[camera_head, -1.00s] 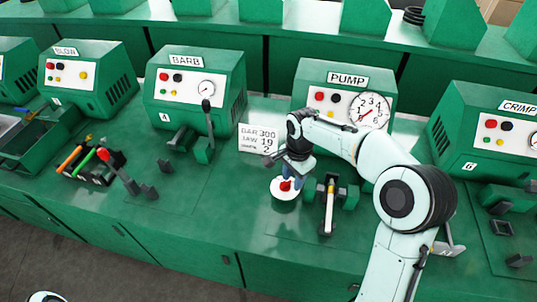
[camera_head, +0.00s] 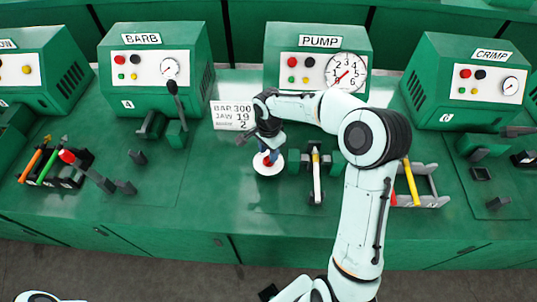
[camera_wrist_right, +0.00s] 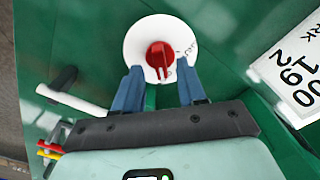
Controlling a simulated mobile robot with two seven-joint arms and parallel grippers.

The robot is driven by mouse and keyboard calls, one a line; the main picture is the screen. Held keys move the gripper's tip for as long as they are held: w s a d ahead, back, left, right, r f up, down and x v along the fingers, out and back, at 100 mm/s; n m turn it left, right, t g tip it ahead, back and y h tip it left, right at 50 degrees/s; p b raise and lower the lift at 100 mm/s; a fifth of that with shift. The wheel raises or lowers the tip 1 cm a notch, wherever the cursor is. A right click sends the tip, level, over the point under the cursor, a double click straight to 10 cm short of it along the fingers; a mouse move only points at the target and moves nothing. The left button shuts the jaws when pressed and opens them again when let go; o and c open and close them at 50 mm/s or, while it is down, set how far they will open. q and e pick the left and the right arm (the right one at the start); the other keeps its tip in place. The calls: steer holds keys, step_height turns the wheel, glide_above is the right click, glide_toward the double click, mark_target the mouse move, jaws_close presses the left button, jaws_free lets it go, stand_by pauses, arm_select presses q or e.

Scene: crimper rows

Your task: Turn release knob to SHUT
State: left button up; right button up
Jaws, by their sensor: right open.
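The red release knob (camera_head: 267,160) sits on a round white dial plate (camera_head: 270,170) on the green bench in front of the PUMP machine (camera_head: 276,62). In the right wrist view the knob (camera_wrist_right: 159,54) shows a pale pointer line aimed toward my gripper. Lettering on the plate (camera_wrist_right: 136,42) right of the knob is too small to read surely. My right gripper (camera_head: 266,148) is above the knob; its blue fingers (camera_wrist_right: 161,82) are open, with the knob between and just beyond their tips. No grip on it shows. My left gripper is out of view.
A white-handled lever (camera_head: 317,178) stands close right of the plate. A card (camera_head: 232,115) reading BAR 300, JAW 19 stands behind left. A grey tray (camera_head: 431,200) with a yellow-handled tool is at right, colored tools at left.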

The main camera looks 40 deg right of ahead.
steer(key=shift+f, duration=1.1)
jaws_close()
